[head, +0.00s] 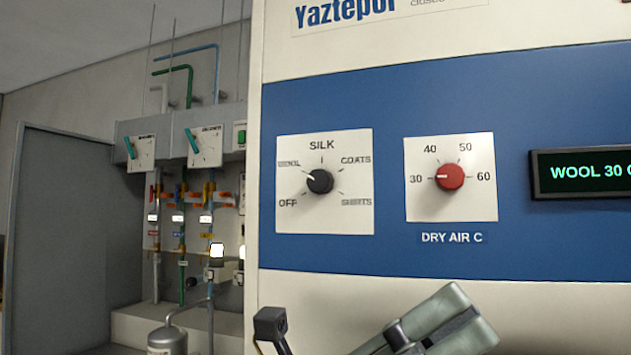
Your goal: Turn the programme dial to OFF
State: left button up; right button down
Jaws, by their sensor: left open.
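The programme dial is a black round knob (320,181) on a white plate (350,222) on the machine's blue band. Its white mark points up and left, towards the blurred label between OFF and SILK. OFF (288,203) is printed at the lower left of the knob; COATS and SHIRTS are on the right. My left gripper (362,318) is at the bottom edge of the head view, below the dial and apart from it. It is open, with a dark fingertip at left and a grey-green finger at right; nothing shows between them. My right gripper is not in view.
A red DRY AIR knob (450,177) sits right of the programme dial, its mark at 30. A display (585,172) farther right reads WOOL 30. Pipes, valves and a grey cabinet (60,240) stand at left. The panel below the blue band is bare.

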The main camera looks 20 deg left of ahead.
pick_arm(q)
jog(key=s+d+m+y, duration=0.2)
jog(key=d+m+y, duration=0.2)
jog(key=m+y, duration=0.1)
jog(key=n+t+y, duration=0.7)
jog(key=t+y, duration=1.1)
jog(key=y, duration=0.2)
send_near(317, 181)
jog(key=w+p, duration=0.6)
jog(key=w, duration=0.3)
jog(key=shift+r, duration=0.15)
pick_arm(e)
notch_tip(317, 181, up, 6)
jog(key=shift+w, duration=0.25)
pick_arm(q)
jog(key=shift+c, duration=0.6)
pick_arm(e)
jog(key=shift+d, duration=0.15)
